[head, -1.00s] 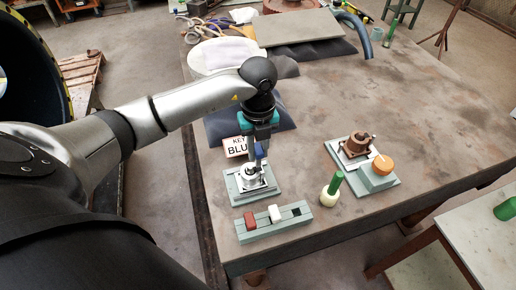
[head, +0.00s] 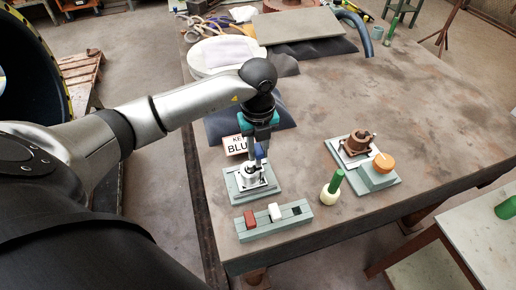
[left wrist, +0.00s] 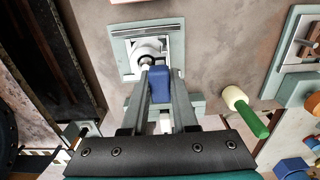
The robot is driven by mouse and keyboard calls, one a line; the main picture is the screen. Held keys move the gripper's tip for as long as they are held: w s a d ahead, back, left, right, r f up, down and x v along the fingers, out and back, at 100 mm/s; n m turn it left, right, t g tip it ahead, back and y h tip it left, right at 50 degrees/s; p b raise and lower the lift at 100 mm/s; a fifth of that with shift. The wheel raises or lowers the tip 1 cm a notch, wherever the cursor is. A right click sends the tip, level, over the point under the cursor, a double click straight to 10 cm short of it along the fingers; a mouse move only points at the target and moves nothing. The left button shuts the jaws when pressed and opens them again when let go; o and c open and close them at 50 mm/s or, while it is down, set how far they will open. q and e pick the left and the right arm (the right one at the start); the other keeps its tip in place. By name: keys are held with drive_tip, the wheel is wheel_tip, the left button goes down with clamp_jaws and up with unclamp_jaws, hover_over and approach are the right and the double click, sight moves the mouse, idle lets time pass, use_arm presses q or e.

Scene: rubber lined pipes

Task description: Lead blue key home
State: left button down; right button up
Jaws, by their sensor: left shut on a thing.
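My left gripper (head: 255,158) points down over the grey-green lock base (head: 234,186) near the table's left front. It is shut on the blue key (head: 262,150), whose blue head also shows between the fingers in the left wrist view (left wrist: 159,82). The key's lower end is at the white and metal cylinder (head: 252,172) on the base. In the left wrist view this cylinder (left wrist: 146,52) stands just beyond the fingertips. I cannot tell how deep the key sits in it. A sign reading "KEY BLU" (head: 235,146) stands behind the base, partly hidden. My right gripper is not in view.
A second base (head: 388,183) carries a brown fitting (head: 358,144) and an orange knob (head: 384,163). The table's right side is clear.

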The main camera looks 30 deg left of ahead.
use_arm(q)
drive_tip(key=shift+f+b, duration=0.85)
drive_tip(key=shift+f, duration=0.35)
drive_tip(key=c, duration=0.6)
unclamp_jaws()
drive_tip(key=shift+r, duration=0.1)
wheel_tip(320, 180, up, 15)
drive_tip(key=p, duration=0.1)
